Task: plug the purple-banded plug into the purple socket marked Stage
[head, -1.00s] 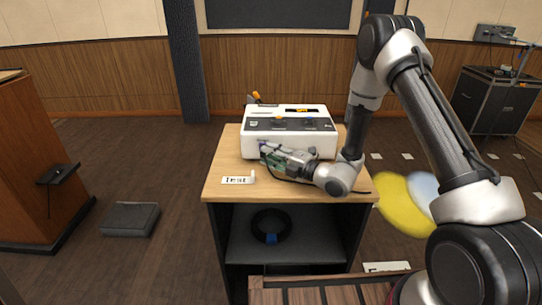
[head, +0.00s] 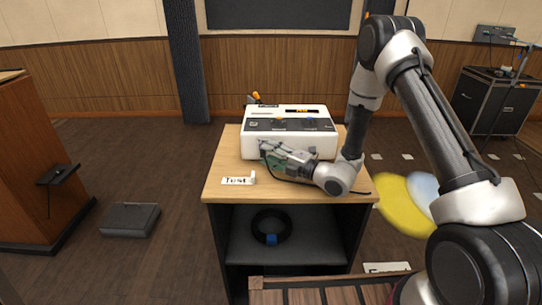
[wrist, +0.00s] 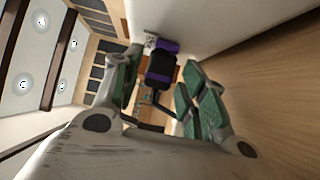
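The white console box (head: 290,148) stands on the wooden cabinet top. In the wrist view, the purple socket (wrist: 168,46) is on the box's white side. The black plug with a purple band (wrist: 161,69) is right at the socket, in line with it; how deep it sits is hard to see. My gripper (wrist: 163,88) has its green-padded fingers on either side of the plug, with gaps showing between pads and plug. It appears open. In the head view my gripper (head: 264,152) is at the box's front left, hiding the plug and socket.
A small label reading Test (head: 238,181) and a small white piece (head: 253,175) stand near the cabinet's front left. A black coil (head: 270,226) lies on the shelf below. The front of the cabinet top (head: 300,190) is mostly clear.

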